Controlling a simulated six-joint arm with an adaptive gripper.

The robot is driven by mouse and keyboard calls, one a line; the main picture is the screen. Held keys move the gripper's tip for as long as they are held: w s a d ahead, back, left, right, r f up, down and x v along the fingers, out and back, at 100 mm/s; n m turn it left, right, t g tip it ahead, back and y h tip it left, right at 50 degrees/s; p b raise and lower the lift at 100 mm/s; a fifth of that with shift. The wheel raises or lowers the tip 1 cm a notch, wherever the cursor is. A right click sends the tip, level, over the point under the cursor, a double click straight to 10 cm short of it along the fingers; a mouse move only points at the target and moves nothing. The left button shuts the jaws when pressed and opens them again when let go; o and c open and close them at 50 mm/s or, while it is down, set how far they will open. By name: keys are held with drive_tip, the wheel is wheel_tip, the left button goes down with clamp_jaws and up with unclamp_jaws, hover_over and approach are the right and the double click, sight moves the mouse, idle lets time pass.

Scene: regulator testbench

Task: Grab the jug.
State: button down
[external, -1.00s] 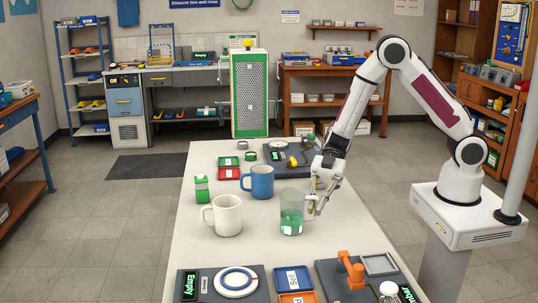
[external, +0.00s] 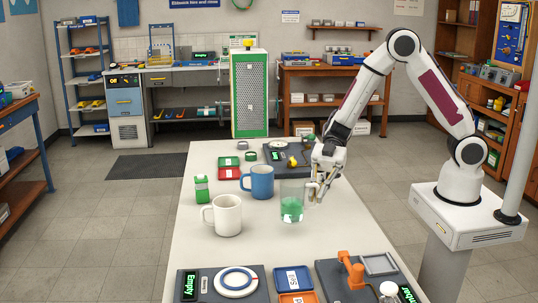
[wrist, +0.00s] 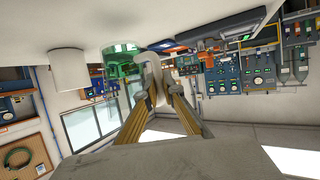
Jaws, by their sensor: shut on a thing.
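The jug (external: 291,207) is a clear vessel with green liquid in its lower part. It appears upright and slightly above the white table. My gripper (external: 314,190) is at its right side, shut on its handle. In the wrist view, which is turned upside down, the jug shows as a green shape (wrist: 122,60). The pale handle (wrist: 154,72) lies between the two fingertips of my gripper (wrist: 158,88).
A white mug (external: 227,216) stands left of the jug and a blue mug (external: 262,182) behind it. A green-and-white box (external: 201,189) is farther left. Dark trays with an orange fixture (external: 352,268) lie at the near end. Bare table separates them from the jug.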

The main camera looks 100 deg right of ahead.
drive_tip(key=shift+r, duration=2.95)
drive_tip(key=shift+r, duration=0.15)
